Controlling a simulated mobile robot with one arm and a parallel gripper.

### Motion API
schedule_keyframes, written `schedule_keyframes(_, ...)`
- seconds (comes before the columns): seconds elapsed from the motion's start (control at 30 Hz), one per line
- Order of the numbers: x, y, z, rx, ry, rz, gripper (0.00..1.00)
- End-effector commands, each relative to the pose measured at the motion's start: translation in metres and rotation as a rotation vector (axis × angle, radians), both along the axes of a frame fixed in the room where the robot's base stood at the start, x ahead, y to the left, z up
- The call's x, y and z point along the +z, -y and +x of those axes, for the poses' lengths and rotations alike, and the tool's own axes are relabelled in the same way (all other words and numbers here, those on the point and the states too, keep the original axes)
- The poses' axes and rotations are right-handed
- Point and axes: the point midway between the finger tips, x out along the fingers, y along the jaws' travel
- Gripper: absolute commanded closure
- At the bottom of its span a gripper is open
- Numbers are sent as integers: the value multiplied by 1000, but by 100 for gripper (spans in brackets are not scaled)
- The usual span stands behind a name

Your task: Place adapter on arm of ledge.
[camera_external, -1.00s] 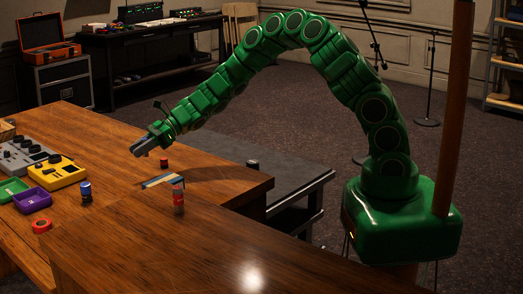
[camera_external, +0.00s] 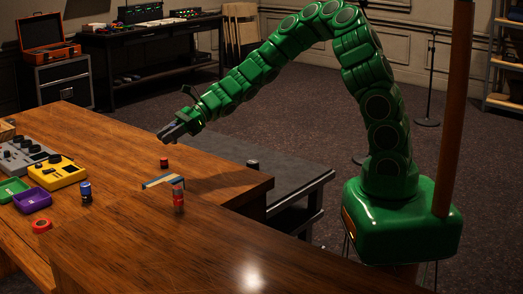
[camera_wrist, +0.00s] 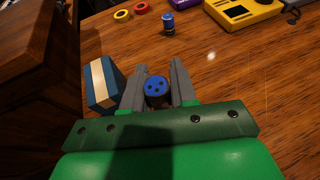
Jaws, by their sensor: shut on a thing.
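My gripper (camera_external: 168,137) is above the wooden desk, fingers pointing down to the left. In the wrist view my gripper (camera_wrist: 159,65) has a blue round-topped piece (camera_wrist: 156,85) with dark holes, seemingly the adapter, between its grey fingers. Its lower part is hidden, and it cannot be made out in the external view. In the wrist view the block (camera_wrist: 104,84) is just left of the fingers, apart from the held piece.
A blue-topped jar (camera_external: 86,192), purple tray (camera_external: 33,200), red ring (camera_external: 42,226) and yellow device (camera_external: 57,174) are further left. A raised wooden side (camera_wrist: 35,75) borders the wrist view.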

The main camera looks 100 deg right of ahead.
Motion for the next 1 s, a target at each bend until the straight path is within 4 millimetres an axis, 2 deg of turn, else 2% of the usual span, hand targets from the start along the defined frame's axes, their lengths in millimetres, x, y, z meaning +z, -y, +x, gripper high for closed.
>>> schedule_keyframes(0.2, 2, -5, 0, 9, 0, -1, 100)
schedule_keyframes(0.27, 5, -13, 1, 23, 1, 0, 100)
schedule_keyframes(0.37, 14, -37, 3, 64, 2, -1, 100)
schedule_keyframes(0.67, 52, -150, -4, 262, 3, -5, 100)
schedule_keyframes(0.87, 75, -228, -24, 406, 1, -2, 100)
schedule_keyframes(1.0, 91, -280, -45, 506, 2, -2, 100)
